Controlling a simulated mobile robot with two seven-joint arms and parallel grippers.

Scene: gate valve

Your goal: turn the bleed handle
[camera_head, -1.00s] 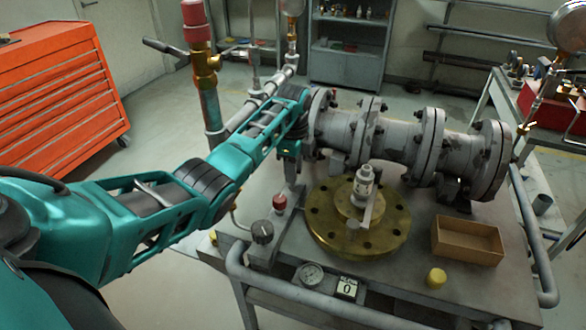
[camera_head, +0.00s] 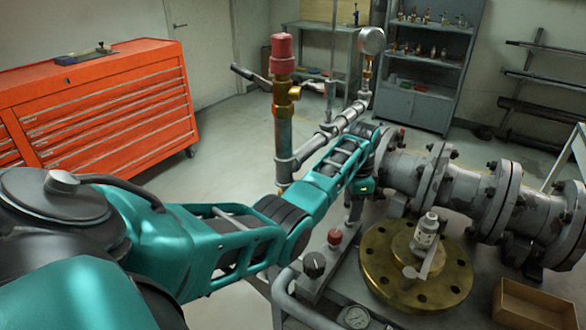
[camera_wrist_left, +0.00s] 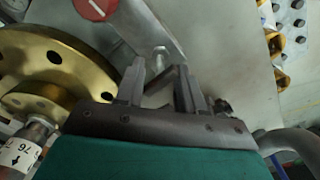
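My left arm reaches in from the left in the head view, and its gripper (camera_head: 356,206) is beyond the forearm, low beside the grey flanged pipe (camera_head: 463,184). Its fingers are mostly hidden there. In the left wrist view my left gripper (camera_wrist_left: 160,80) has its two fingers apart. A short grey bar (camera_wrist_left: 172,76), which may be the bleed handle, shows between the fingers near a small round fitting (camera_wrist_left: 160,55). I cannot tell whether the fingers touch it. A black-gripped lever (camera_head: 249,75) sits by the red-capped brass valve (camera_head: 283,63). My right gripper is not in view.
A brass flange disc (camera_head: 385,270) with a white gauge piece lies right of the gripper. A red knob (camera_head: 334,237) and a black knob (camera_head: 314,264) stand nearer. A cardboard box (camera_head: 535,315) is at lower right. An orange tool cabinet (camera_head: 110,100) stands back left.

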